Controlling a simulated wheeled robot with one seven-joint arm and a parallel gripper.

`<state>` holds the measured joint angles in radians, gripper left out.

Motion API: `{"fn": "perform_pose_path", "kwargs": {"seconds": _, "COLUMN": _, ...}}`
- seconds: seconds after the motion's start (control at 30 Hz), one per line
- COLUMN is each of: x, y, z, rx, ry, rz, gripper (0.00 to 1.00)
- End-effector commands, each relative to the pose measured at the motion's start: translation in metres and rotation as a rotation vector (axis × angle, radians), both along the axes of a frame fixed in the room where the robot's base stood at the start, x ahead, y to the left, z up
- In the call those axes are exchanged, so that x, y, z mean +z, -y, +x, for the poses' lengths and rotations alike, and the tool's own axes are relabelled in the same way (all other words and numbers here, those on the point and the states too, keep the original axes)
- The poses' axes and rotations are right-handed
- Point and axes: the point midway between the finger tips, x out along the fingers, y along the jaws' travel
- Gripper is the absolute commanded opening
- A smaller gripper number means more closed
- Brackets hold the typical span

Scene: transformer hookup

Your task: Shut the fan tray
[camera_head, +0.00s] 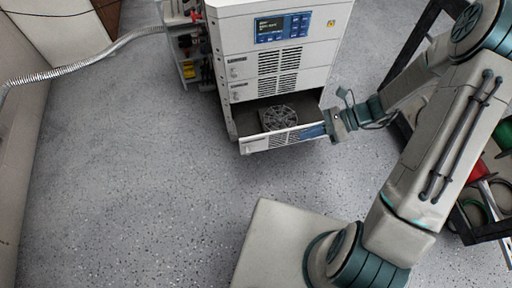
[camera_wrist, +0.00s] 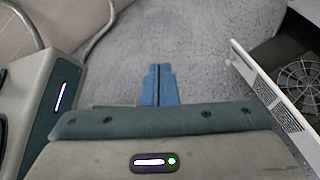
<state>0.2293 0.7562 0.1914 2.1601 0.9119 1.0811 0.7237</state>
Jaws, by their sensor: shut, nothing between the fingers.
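The fan tray (camera_head: 253,146) is the lowest drawer of a white cabinet (camera_head: 235,68) and is pulled out. A round grey fan (camera_head: 278,118) lies inside it. In the wrist view its white front panel (camera_wrist: 268,88) stands at the right, with the fan's guard (camera_wrist: 299,82) behind it. My gripper (camera_head: 311,132) is by the right end of the tray front, its blue fingers seen across it. In the wrist view the fingers (camera_wrist: 159,72) are together and empty, pointing along the outer side of the panel, with floor visible between. Contact is not seen.
Two closed drawers (camera_head: 236,92) and a blue display (camera_head: 283,27) are above the tray. A rack with connectors (camera_head: 187,45) and a corrugated hose (camera_head: 85,62) are at the left. A dark-framed rack (camera_head: 477,232) stands at the right. The floor before the tray is clear.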

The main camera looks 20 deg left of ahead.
Motion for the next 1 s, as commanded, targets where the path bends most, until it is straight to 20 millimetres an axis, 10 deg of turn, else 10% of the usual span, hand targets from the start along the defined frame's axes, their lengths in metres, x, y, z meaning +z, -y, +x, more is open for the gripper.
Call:
{"fn": "perform_pose_path", "kwargs": {"seconds": 0.6, "x": -0.237, "y": -0.055, "z": 0.020, "rx": -0.682, "ry": -0.937, "rz": 0.285, "gripper": 0.00}}
{"fn": "perform_pose_path", "kwargs": {"seconds": 1.0, "x": -0.295, "y": -0.071, "z": 0.018, "rx": -0.852, "ry": -1.199, "rz": 0.364, "gripper": 0.00}}
